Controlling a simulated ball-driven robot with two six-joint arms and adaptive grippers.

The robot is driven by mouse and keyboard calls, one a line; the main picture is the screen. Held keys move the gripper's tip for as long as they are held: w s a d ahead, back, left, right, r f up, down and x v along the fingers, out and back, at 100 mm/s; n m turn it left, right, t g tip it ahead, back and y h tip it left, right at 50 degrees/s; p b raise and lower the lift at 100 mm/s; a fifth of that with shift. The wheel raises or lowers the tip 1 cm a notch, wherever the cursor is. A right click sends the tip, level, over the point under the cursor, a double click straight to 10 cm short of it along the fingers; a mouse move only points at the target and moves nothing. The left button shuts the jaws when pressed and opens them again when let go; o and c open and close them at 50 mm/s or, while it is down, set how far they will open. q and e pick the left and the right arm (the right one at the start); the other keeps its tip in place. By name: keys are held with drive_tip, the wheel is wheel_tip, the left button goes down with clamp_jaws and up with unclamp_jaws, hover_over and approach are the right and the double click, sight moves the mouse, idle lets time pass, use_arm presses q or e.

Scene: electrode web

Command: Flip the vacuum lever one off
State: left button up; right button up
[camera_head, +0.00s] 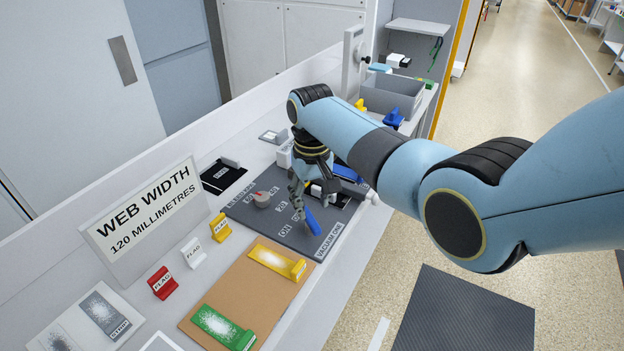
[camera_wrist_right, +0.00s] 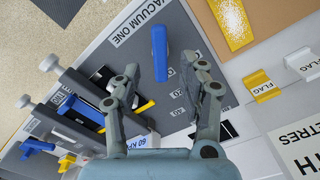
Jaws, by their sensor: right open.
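The blue lever (camera_head: 312,222) stands on the dark grey panel (camera_head: 245,212) beside the printed words VACUUM ONE. It also shows in the right wrist view (camera_wrist_right: 160,52), near the same label. My right gripper (camera_head: 300,199) is over the panel, right behind the lever in the head view. In the right wrist view its two fingers (camera_wrist_right: 165,70) are spread apart, with the blue lever showing between and beyond the tips. No contact with the lever is clear. The exact setting of the lever cannot be told. My left gripper is not in view.
A grey and red knob (camera_head: 262,199) sits on the panel, left of the gripper. Another blue part (camera_head: 345,173) lies behind the gripper. A brown board (camera_head: 225,290) with yellow and green pieces, several flags and the WEB WIDTH sign (camera_head: 145,218) are nearer. A grey bin (camera_head: 392,95) stands farther back.

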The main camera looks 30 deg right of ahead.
sight(312, 220)
wheel_tip(312, 220, up, 7)
drive_tip(key=shift+f, duration=0.15)
idle(0.4)
